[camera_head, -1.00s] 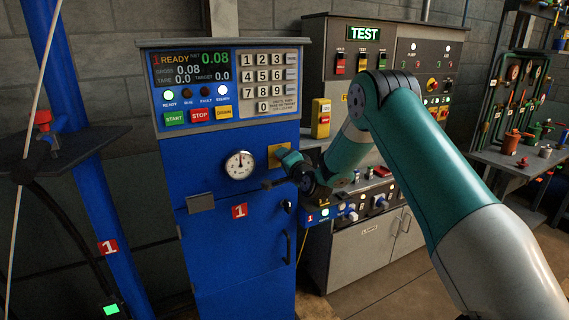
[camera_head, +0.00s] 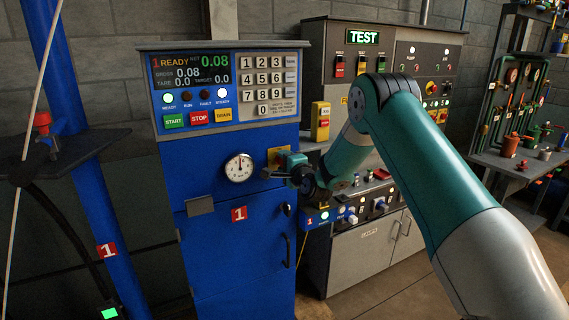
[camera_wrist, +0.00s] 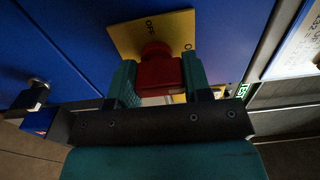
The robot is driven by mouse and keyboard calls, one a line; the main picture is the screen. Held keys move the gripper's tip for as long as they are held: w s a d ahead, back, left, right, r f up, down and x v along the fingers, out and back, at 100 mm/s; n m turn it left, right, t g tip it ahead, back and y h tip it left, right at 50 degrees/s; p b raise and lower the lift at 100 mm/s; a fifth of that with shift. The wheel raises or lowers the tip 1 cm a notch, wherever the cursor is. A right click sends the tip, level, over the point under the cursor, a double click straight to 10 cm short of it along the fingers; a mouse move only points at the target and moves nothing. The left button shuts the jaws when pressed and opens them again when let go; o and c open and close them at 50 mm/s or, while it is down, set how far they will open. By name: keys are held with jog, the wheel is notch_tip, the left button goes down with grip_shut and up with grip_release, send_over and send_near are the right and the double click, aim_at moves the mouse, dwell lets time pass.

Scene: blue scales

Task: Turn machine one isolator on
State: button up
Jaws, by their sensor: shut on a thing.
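The isolator of machine one is a red knob (camera_wrist: 158,70) on a yellow plate (camera_wrist: 135,38) fixed to the blue cabinet (camera_head: 235,270). An "OFF" marking shows on the plate in the wrist view; a second marking at its right edge is partly hidden. In the head view the yellow plate (camera_head: 272,155) shows behind my gripper (camera_head: 272,174), and the knob is hidden. In the wrist view my gripper (camera_wrist: 160,82) has one green finger on each side of the knob and is shut on it. The cabinet bears a red "1" label (camera_head: 239,214).
A round gauge (camera_head: 239,168) sits just left of the plate. The control panel (camera_head: 225,85) above reads "1 READY". A key lock (camera_head: 286,208) and a handle (camera_head: 287,248) are below. The grey test bench (camera_head: 365,235) stands close on the right.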

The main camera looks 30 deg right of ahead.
jog(key=shift+d, duration=0.1)
jog(key=o, duration=0.9)
jog(key=shift+s, duration=0.1)
jog(key=s+b, duration=1.1)
jog(key=s, duration=0.6)
jog(key=shift+s, duration=0.15)
